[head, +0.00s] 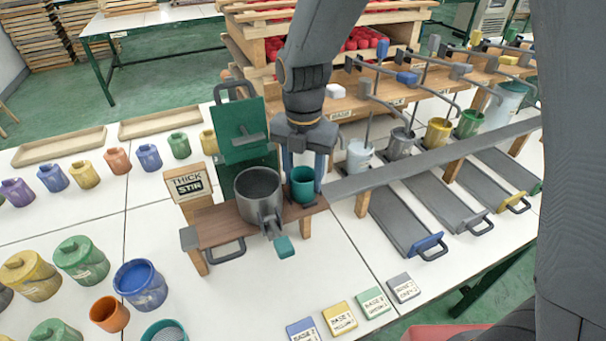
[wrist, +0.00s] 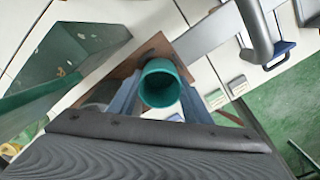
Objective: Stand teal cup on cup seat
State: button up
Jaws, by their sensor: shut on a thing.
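The teal cup (head: 302,188) is upright at the right end of a small wooden stand (head: 222,226), close beside the grey metal pot. My gripper (head: 304,166) reaches down from above with its blue fingers on both sides of the cup and is shut on it. In the wrist view the cup (wrist: 160,86) shows its open, empty-looking mouth between my fingers (wrist: 158,100). The cup's base is at the stand's top, but I cannot tell whether it touches. The cup seat is not clearly seen; the cup and gripper may cover it.
The grey pot (head: 257,195) with a teal-tipped handle stands left of the cup. A green machine (head: 238,130) rises behind it. A long grey rail (head: 430,158) starts just right of the cup. Coloured pots (head: 140,287) crowd the front left; label blocks (head: 340,315) lie in front.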

jog(key=shift+f, duration=0.15)
jog(key=o, duration=1.1)
jog(key=shift+c, duration=0.2)
notch_tip(320, 180, up, 12)
jog(key=b, duration=0.3)
